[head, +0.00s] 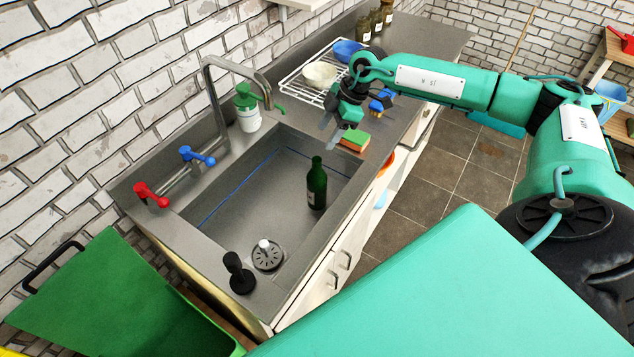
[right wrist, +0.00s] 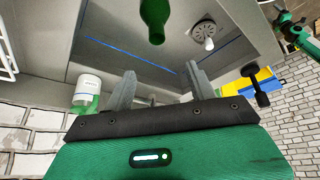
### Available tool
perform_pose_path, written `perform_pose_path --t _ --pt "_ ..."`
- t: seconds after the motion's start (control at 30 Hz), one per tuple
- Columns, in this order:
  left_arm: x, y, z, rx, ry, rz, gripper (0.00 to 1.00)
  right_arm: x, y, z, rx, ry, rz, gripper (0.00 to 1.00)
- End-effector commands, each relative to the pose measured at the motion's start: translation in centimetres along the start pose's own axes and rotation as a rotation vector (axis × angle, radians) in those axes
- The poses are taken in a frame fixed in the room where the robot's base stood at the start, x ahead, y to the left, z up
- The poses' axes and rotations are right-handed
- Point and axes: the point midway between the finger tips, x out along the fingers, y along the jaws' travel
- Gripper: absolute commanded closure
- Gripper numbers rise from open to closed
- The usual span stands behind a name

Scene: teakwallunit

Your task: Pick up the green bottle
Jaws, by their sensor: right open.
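The green bottle (head: 317,184) stands upright in the sink basin, near its right wall, with a pale label on its side. In the right wrist view the bottle (right wrist: 155,18) shows at the top, cut by the frame edge, beyond the fingertips. My right gripper (head: 338,121) is over the counter at the far end of the sink, above and apart from the bottle. Its two fingers (right wrist: 160,74) are spread with nothing between them. My left gripper does not show in the head view.
A sponge (head: 354,140) lies on the counter beside the right gripper. A soap dispenser (head: 247,108) and faucet (head: 228,68) stand along the sink's wall side. A dish rack (head: 318,72) with bowls is behind. The basin around the bottle is clear.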

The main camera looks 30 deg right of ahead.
Motion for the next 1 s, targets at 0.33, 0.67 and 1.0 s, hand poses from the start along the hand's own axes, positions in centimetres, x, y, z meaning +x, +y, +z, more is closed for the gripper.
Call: perform_pose_path --t 0.33,0.67,1.0 --pt "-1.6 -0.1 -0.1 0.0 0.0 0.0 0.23 3.5 0.3 1.7 0.041 -0.058 -0.003 0.43" --pt "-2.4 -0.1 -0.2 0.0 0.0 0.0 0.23 7.6 0.4 2.0 0.04 -0.055 0.002 0.43" --pt "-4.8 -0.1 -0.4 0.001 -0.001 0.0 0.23 11.6 0.1 1.9 0.04 -0.054 -0.001 0.43"
